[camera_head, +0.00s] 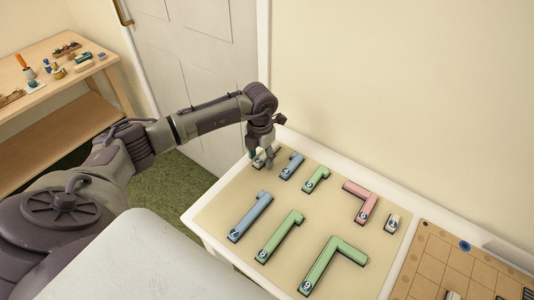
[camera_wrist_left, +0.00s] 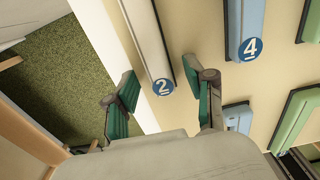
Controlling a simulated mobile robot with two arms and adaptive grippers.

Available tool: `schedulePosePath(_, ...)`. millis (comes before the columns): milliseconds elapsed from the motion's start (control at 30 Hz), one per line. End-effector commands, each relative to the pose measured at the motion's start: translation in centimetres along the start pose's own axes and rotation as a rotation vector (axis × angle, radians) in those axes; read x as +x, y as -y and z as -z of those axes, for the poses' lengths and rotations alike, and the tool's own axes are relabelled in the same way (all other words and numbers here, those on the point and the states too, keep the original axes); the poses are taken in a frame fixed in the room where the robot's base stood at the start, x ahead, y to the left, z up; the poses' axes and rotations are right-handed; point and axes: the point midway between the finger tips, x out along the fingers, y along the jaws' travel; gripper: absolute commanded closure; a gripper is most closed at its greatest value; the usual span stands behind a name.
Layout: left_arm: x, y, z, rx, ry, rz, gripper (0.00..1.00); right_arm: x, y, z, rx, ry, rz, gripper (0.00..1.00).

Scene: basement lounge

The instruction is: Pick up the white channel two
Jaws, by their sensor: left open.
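The white channel two is a long white bar with dark edges and a round blue "2" label. In the left wrist view the white channel (camera_wrist_left: 147,40) reaches from the top edge down to its labelled end between my fingers. In the head view it lies at the far left corner of the beige mat, mostly hidden by my left gripper (camera_head: 262,147). My left gripper is open, its two green-padded fingers on either side of the labelled end, as the left wrist view also shows (camera_wrist_left: 163,82). I cannot tell whether they touch it. My right gripper is not in view.
A blue piece labelled 4 (camera_wrist_left: 244,25) lies just right of the channel. Several blue, green and pink pieces lie on the mat (camera_head: 318,210). A gridded board (camera_head: 450,262) is at right. A wooden shelf (camera_head: 85,75) stands at left, a door behind.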

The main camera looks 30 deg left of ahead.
Motion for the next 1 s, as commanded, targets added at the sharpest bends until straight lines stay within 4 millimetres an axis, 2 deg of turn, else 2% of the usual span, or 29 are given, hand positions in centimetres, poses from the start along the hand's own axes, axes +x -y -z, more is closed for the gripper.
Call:
schedulePosePath(133, 0.0, 0.0, 0.0, 0.0, 0.0, 0.0, 0.47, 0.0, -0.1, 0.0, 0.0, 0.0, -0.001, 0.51)
schedulePosePath(400, 0.0, 0.0, 0.0, 0.0, 0.0, 0.0, 0.93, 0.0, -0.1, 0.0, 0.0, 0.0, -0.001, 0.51)
schedulePosePath(467, 0.0, 0.0, 0.0, 0.0, 0.0, 0.0, 1.0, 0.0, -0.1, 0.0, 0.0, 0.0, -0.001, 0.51)
schedulePosePath(767, -0.3, 0.0, 0.0, 0.0, 0.001, 0.0, 1.0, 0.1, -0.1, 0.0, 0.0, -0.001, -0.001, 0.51)
schedulePosePath(867, -0.8, 0.0, -0.1, -0.001, 0.002, 0.001, 1.0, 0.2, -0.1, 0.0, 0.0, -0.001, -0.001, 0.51)
schedulePosePath(1000, -2.6, -0.1, -0.1, -0.001, 0.005, -0.001, 1.0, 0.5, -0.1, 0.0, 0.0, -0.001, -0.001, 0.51)
